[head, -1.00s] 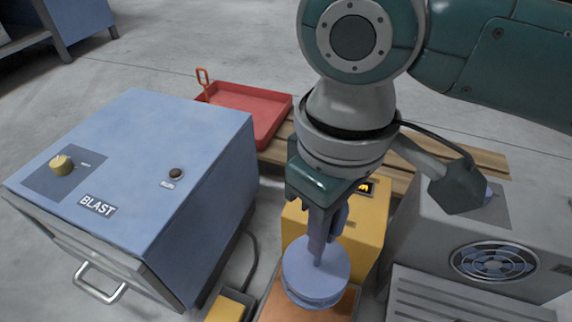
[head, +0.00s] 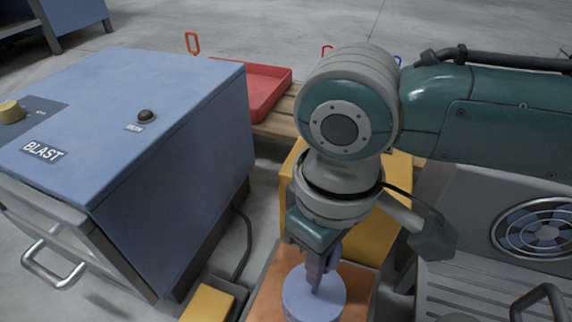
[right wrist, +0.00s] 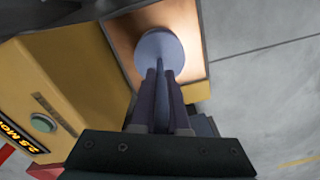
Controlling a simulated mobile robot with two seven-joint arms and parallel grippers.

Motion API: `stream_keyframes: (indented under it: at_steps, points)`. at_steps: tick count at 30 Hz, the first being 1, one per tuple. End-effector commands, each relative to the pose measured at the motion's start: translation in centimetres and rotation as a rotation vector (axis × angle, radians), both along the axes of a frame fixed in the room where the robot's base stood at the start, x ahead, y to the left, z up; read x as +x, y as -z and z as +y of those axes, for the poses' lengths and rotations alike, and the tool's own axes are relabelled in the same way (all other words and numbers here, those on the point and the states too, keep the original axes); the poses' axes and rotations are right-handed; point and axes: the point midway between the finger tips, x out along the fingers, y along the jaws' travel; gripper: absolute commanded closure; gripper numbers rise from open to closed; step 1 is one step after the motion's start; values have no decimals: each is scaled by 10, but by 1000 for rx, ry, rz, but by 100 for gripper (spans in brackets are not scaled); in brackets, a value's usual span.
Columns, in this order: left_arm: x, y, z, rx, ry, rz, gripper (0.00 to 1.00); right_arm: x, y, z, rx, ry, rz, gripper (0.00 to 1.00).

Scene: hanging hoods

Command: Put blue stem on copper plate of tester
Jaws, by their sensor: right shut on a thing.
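The blue stem (head: 314,300) has a round pale-blue disc with a thin upright handle. My right gripper (head: 318,277) is shut on that handle, with the disc below the fingers. The copper plate (head: 264,291) of the yellow tester (head: 368,230) lies under the disc in the head view. In the right wrist view, the disc (right wrist: 158,46) covers part of the copper plate (right wrist: 184,22), in front of the yellow housing (right wrist: 60,80). I cannot tell whether the disc touches the plate. My left gripper is not in view.
A blue BLAST cabinet (head: 130,130) stands at left. A yellow pedal (head: 207,303) lies on the floor beside the tester. A red tray (head: 266,88) sits on a wooden pallet behind. A grey unit with a fan (head: 540,225) stands close at right.

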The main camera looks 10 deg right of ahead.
Motion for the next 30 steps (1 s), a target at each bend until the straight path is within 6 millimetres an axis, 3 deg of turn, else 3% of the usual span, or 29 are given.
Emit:
stream_keyframes:
  at_steps: [1, 12, 13, 20, 30]
  points:
    - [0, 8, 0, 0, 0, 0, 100, 1, 8, 0, 1, 0, -2, 100]
    - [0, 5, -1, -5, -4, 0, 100, 1, 8, 1, 2, 1, -3, 100]
    - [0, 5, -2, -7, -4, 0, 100, 1, 8, 0, 1, 0, -2, 85]
    - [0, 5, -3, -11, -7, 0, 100, 0, 8, 0, 1, 0, -1, 60]
    - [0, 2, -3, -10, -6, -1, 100, 1, 2, 0, 1, 0, -2, 58]
